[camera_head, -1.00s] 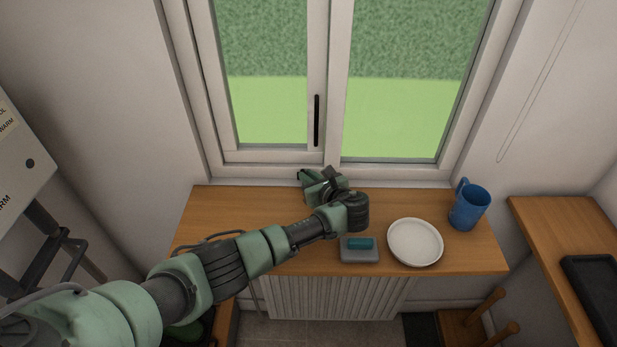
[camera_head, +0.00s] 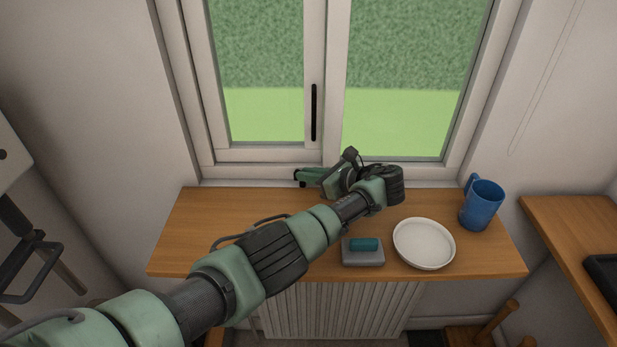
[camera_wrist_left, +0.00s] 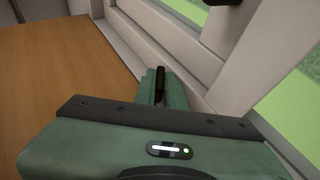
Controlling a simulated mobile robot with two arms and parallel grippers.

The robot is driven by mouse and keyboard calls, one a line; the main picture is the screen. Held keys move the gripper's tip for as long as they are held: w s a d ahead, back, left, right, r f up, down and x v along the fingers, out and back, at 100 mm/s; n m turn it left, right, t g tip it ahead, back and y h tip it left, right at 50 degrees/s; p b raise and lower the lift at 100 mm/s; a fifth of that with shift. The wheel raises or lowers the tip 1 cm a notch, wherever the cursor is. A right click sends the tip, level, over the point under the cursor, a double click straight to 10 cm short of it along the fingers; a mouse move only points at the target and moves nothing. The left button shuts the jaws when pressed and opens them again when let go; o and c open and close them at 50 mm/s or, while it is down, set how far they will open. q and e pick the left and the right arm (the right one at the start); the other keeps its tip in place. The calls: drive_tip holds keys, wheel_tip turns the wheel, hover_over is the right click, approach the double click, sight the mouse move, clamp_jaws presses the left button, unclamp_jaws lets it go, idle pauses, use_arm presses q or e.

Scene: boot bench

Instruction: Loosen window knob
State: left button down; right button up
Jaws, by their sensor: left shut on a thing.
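My left gripper (camera_head: 302,176) reaches in from the left, low at the foot of the window, close above the back edge of the wooden bench top. In the left wrist view my left gripper (camera_wrist_left: 161,86) has its green fingers close together on a small dark knob (camera_wrist_left: 160,78). The knob is mostly hidden by the fingers, and its link to the window frame cannot be made out. A long black window handle (camera_head: 314,112) stands upright on the middle frame above, apart from the gripper. My right gripper is not in view.
On the wooden bench top (camera_head: 190,235) are a grey block with a teal piece (camera_head: 363,252), a white plate (camera_head: 424,243) and a blue mug (camera_head: 481,204), all right of my forearm. The bench top's left part is mostly clear. A ribbed radiator (camera_head: 335,308) is below.

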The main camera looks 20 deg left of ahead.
use_arm(q)
drive_tip(key=c, duration=1.8)
unclamp_jaws()
drive_tip(key=shift+o, duration=0.2)
drive_tip(key=b+v, duration=0.1)
drive_tip(key=v, duration=0.6)
drive_tip(key=shift+s+d+r, duration=0.1)
drive_tip(key=shift+d+r, duration=0.1)
drive_tip(key=shift+d, duration=0.1)
